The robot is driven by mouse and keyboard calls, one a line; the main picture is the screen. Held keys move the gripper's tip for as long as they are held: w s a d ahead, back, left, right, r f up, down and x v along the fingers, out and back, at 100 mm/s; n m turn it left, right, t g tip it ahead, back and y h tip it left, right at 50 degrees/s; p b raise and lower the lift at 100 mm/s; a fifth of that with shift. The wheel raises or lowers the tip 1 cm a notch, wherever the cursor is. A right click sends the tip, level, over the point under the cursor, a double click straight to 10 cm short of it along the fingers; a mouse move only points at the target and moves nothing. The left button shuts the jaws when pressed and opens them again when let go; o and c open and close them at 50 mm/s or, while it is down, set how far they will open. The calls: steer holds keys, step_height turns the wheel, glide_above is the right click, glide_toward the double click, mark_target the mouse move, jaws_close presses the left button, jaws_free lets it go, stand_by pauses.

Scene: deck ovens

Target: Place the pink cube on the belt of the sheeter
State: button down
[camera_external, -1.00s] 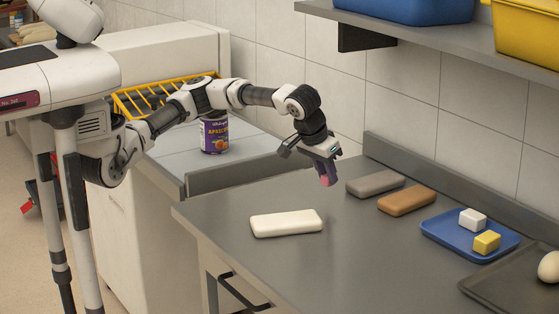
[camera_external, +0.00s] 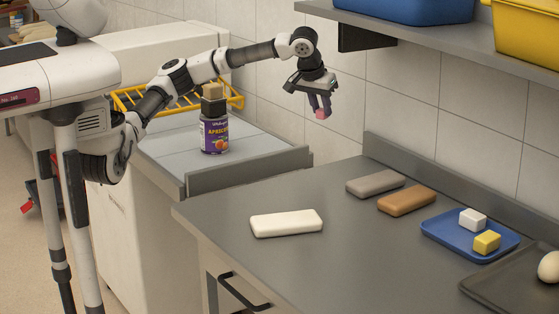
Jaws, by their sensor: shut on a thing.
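My gripper (camera_external: 321,108) is shut on the pink cube (camera_external: 322,113), which shows at the fingertips. It holds the cube in the air, well above the steel table, in front of the tiled wall. The sheeter (camera_external: 150,190) is the white machine left of the table. Its grey flat belt (camera_external: 262,146) lies to the left of my gripper and lower than it. The cube is apart from the belt and from the table.
A purple apricot can (camera_external: 214,136) stands on the belt with brown blocks (camera_external: 213,99) on top. A yellow wire guard (camera_external: 130,101) is behind it. The steel table (camera_external: 320,265) bears white, grey and brown bars and a blue tray (camera_external: 437,238) with white and yellow cubes. A shelf (camera_external: 400,25) overhangs on the right.

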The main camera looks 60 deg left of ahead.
steer(key=s+a+r+n+g+y+p, duration=0.1)
steer(key=a+r+n, duration=0.15)
steer(key=a, duration=1.75)
steer(key=s+a+r+n+y+p, duration=0.1)
steer(key=a+r+n, duration=0.15)
steer(key=a, duration=1.85)
step_height(320, 180, down, 15)
steer(key=shift+w+r+p, duration=0.1)
steer(key=shift+p, duration=0.7)
steer(key=shift+f+p, duration=0.45)
steer(key=shift+f, duration=1.95)
steer(key=shift+f, duration=0.1)
steer(key=c, duration=1.3)
jaws_free()
steer(key=shift+c, duration=0.2)
steer(key=shift+o, duration=0.8)
